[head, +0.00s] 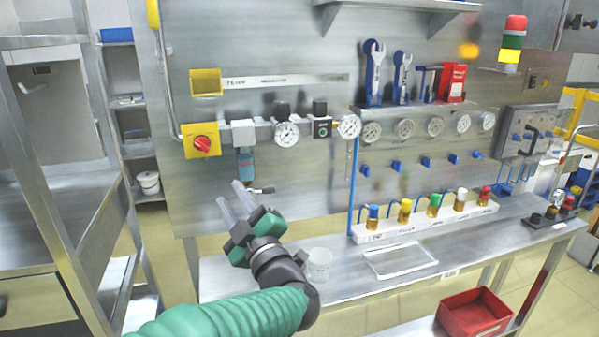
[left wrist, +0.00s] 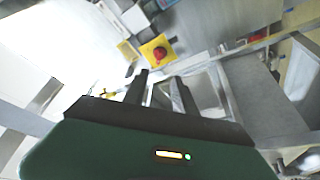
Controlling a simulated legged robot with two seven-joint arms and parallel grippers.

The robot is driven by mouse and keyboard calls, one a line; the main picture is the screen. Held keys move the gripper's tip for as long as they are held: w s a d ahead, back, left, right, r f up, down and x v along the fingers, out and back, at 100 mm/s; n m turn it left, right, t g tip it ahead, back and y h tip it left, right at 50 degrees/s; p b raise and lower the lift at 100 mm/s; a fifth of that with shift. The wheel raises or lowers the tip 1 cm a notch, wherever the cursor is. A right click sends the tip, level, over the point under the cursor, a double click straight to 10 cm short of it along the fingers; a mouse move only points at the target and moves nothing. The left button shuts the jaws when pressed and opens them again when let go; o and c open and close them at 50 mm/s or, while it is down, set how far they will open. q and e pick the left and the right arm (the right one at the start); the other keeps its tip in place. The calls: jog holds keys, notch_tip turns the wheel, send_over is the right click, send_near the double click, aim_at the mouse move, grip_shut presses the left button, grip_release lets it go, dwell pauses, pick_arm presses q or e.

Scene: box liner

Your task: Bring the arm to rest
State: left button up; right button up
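My left gripper (head: 236,198) is raised in front of the steel back panel (head: 210,110), above the left end of the bench. Its two fingers stand apart with nothing between them. In the left wrist view the fingers of the left gripper (left wrist: 158,88) are also apart and empty, with the yellow plate and red knob (left wrist: 158,53) beyond them. My green left arm comes in from the bottom left of the head view. My right gripper is in neither view.
A clear cup (head: 318,264) and a clear shallow tray (head: 400,260) stand on the steel bench (head: 345,292) near the arm. A white rack (head: 425,222) of several colour-capped bottles stands behind. A red bin (head: 474,314) sits below. Steel shelving (head: 45,190) stands at left.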

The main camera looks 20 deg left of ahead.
pick_arm(q)
jog(key=w+d+f+m+t+h+p, duration=0.35)
jog(key=d+f+m+h, duration=0.3)
jog(key=m+h, duration=0.35)
jog(key=s+d+f+m+g+h+p, duration=0.1)
jog(key=s+d+f+m+g+h, duration=0.15)
jog(key=f, duration=0.45)
jog(key=s+d+f+m+g+h+p, duration=0.1)
jog(key=s+d+f+m+g+h, duration=0.1)
jog(key=s+f+m+g+h, duration=0.3)
jog(key=s+a+f+m+g+y+p, duration=0.1)
jog(key=s+f+g, duration=0.2)
jog(key=s+f, duration=0.3)
jog(key=s+a+f+g+y, duration=0.1)
jog(key=s+f+g, duration=0.3)
jog(key=s, duration=0.7)
notch_tip(320, 180, down, 2)
jog(key=shift+s+a+f+m+p, duration=0.2)
jog(key=shift+s+a+m+p, duration=0.15)
jog(key=shift+p, duration=0.05)
